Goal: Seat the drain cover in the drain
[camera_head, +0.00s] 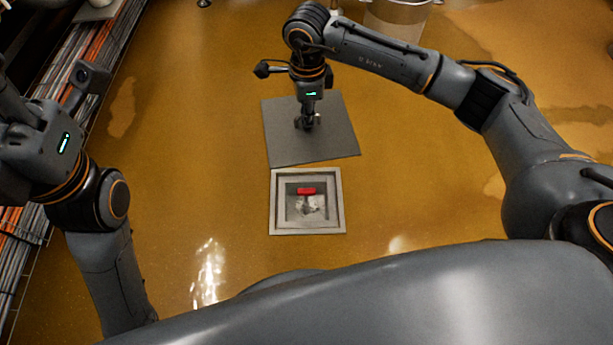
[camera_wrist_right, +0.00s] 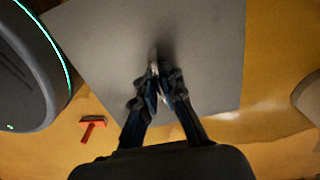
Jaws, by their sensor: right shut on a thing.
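The drain cover (camera_head: 285,135) is a flat grey square plate just beyond the drain in the head view; it also fills the upper middle of the right wrist view (camera_wrist_right: 205,50). My right gripper (camera_head: 308,122) is over its middle, shut on a small upright piece there that the fingers (camera_wrist_right: 158,85) mostly hide. I cannot tell whether the plate is raised off the floor. The drain (camera_head: 278,203) is a square grey frame with a recessed opening, nearer me and uncovered. A red piece (camera_head: 307,191) shows within its outline. My left gripper (camera_head: 88,78) is at the left, away from both.
The floor is glossy ochre and clear around the drain. A red T-shaped tool (camera_wrist_right: 93,122) lies on the floor in the wrist view. A light round vessel (camera_head: 397,18) stands at the back.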

